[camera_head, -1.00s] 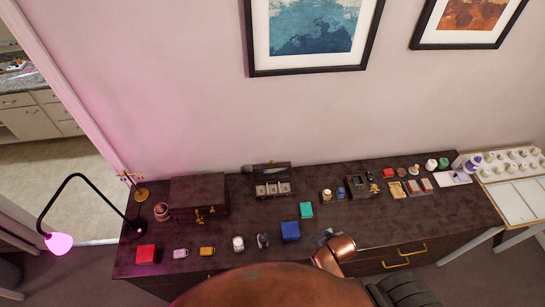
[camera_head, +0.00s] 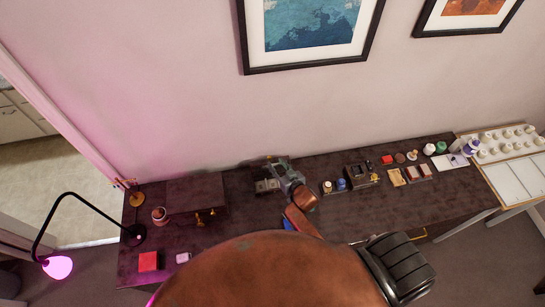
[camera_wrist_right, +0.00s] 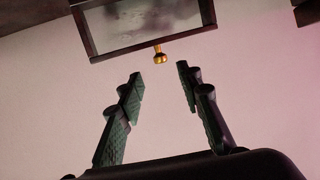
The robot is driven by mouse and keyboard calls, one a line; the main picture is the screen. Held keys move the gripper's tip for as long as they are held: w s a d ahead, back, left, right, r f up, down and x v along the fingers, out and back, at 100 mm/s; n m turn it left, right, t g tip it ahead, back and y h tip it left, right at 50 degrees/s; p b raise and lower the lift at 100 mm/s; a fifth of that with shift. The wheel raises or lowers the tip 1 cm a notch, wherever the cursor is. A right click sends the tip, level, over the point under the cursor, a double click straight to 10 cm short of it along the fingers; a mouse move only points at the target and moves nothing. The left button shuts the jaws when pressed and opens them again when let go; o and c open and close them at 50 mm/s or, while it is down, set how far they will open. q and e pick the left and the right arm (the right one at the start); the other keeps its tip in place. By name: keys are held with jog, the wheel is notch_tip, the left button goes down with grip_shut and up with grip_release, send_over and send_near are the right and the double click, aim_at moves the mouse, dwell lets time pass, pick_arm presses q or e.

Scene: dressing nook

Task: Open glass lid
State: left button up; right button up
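The glass lid (camera_wrist_right: 150,22) is a dark-framed pane at the top of the right wrist view. A small brass knob (camera_wrist_right: 159,55) sits on its edge facing my gripper. The lid looks raised from its box; its exact angle is unclear. The box (camera_head: 266,186), with pale square contents, stands toward the back of the dark table in the head view, where my arm partly hides it and the lid. My right gripper (camera_wrist_right: 159,72) is open and empty, its fingertips either side of the knob's line and just short of it. It also shows over the box (camera_head: 279,166). My left gripper is not in view.
A dark lidded case (camera_head: 195,190) stands left of the box on the dark table (camera_head: 240,235). A blue jar (camera_head: 341,184) and a dark holder (camera_head: 361,176) stand close on the right. A red box (camera_head: 149,261) is at front left. The wall is close behind.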

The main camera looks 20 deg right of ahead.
aim_at(270, 158)
jog(key=x, duration=0.4)
jog(key=shift+w+a+f, duration=0.1)
jog(key=shift+w+a, duration=0.05)
jog(key=shift+w, duration=0.25)
jog(key=shift+w+f, duration=0.2)
jog(key=shift+s, duration=0.1)
jog(key=c, duration=0.6)
grip_shut()
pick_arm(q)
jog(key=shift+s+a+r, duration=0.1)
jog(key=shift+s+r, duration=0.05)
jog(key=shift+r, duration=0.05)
